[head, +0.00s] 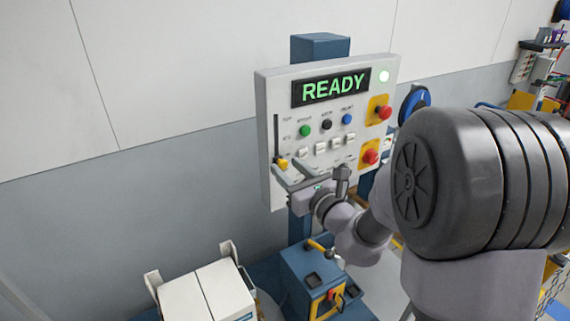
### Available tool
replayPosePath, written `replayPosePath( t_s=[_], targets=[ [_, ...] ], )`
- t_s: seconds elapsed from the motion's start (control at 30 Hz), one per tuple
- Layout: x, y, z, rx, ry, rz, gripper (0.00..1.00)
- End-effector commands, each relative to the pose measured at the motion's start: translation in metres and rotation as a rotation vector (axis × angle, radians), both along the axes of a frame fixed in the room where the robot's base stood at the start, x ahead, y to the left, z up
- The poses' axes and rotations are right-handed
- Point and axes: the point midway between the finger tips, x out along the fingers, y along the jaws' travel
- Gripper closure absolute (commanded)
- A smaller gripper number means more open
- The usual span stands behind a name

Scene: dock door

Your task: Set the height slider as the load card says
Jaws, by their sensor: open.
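The height slider is a yellow knob (283,164) low in a dark vertical slot (276,135) at the left edge of the control panel (284,85). The slot has small labels beside it, too small to read surely. My gripper (283,171) is open, its two fingers pointing at the panel around or just in front of the knob. I cannot tell whether they touch it. I cannot make out a load card in this view.
The panel carries green (304,130), black (327,124) and blue (347,118) buttons, several white switches, and two red buttons on yellow plates (382,113). A blue box (315,275) with a yellow handle stands below. A white case (204,291) is at bottom left. My arm hides the right side.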

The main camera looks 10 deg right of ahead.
Motion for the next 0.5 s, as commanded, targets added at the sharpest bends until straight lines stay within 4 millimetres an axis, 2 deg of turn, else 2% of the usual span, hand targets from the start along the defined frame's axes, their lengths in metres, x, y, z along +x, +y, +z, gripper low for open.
replayPosePath(
  t_s=[0.27, 0.4, 0.5],
  targets=[
    [0.0021, 0.0009, 0.0006, 0.0, 0.0, 0.001, 0.56],
    [0.002, 0.0007, 0.0007, 0.0, 0.0, 0.001, 0.84],
    [0.002, 0.0007, 0.0008, 0.0, 0.0, 0.001, 1.0]
  ],
)
